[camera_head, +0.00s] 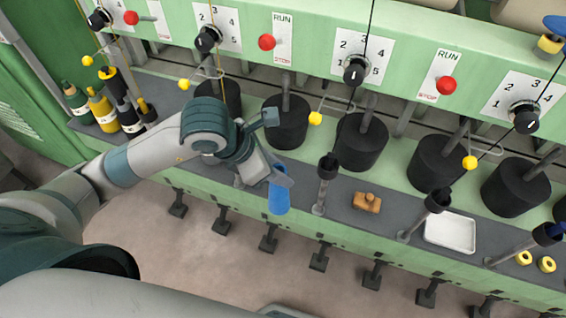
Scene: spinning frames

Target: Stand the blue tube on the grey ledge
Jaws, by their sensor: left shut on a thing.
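The blue tube (279,199) hangs roughly upright at the fingers of my left gripper (277,178), which is shut on its upper part. The tube shows in front of the grey ledge (340,190), near the ledge's front edge. Its lower end overlaps the green front face in the picture, and I cannot tell whether it touches the ledge. The fingers hide the tube's top. My right gripper does not show.
A brown wooden block (367,202), a white tray (450,232) and yellow rings (546,264) lie on the ledge to the right. Bottles (103,109) stand at the left. Dark spindles (328,168) rise from the ledge, with black cylinders (361,142) behind.

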